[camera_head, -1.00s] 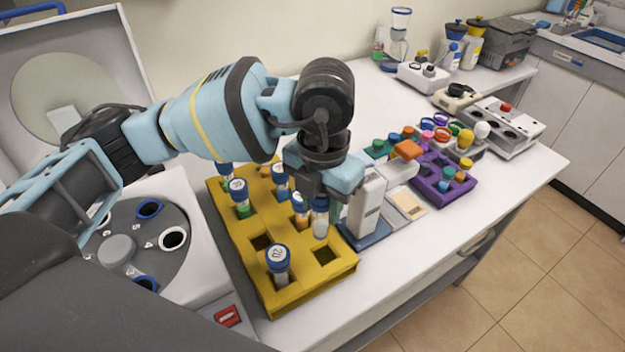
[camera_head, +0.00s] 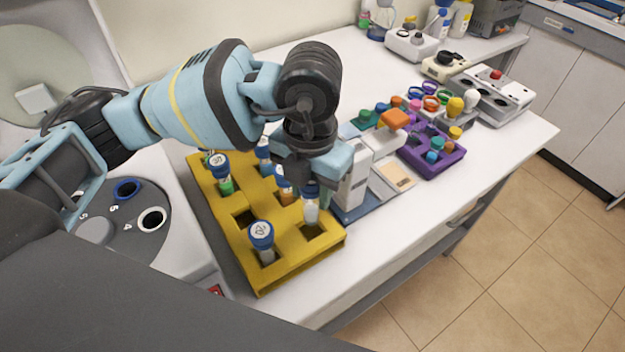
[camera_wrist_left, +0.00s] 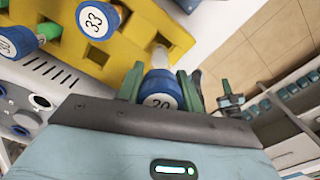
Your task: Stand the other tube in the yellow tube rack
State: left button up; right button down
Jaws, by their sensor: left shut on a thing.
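My left gripper (camera_head: 313,187) is shut on a blue-capped tube (camera_head: 311,212) at the front right of the yellow tube rack (camera_head: 278,278). The tube hangs upright, its clear lower end close over an empty square hole (camera_head: 312,233); I cannot tell whether its tip is inside. In the left wrist view the held cap (camera_wrist_left: 161,91) reads 20, between the green fingers, beside the yellow rack (camera_wrist_left: 138,38). Another blue-capped tube (camera_head: 262,243) stands in the rack's front corner. Several more tubes stand farther back, partly hidden by my arm. My right gripper is not in view.
A grey centrifuge (camera_head: 180,245) with a round rotor is left of the rack. A white-and-blue instrument (camera_head: 353,185) stands close to its right. Beyond are a purple rack (camera_head: 432,160) and white devices (camera_head: 500,98). Another rack hole (camera_head: 245,218) is empty.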

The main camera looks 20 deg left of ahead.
aim_at(311, 207)
pick_arm(q)
jog(key=shift+f+b, duration=0.35)
jog(key=shift+f, duration=0.4)
jog(key=shift+r, duration=0.1)
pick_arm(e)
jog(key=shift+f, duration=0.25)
pick_arm(q)
jog(key=shift+f, duration=0.25)
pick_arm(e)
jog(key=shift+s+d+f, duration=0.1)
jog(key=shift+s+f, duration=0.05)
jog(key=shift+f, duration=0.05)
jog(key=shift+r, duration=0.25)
pick_arm(q)
jog(key=shift+f, duration=0.45)
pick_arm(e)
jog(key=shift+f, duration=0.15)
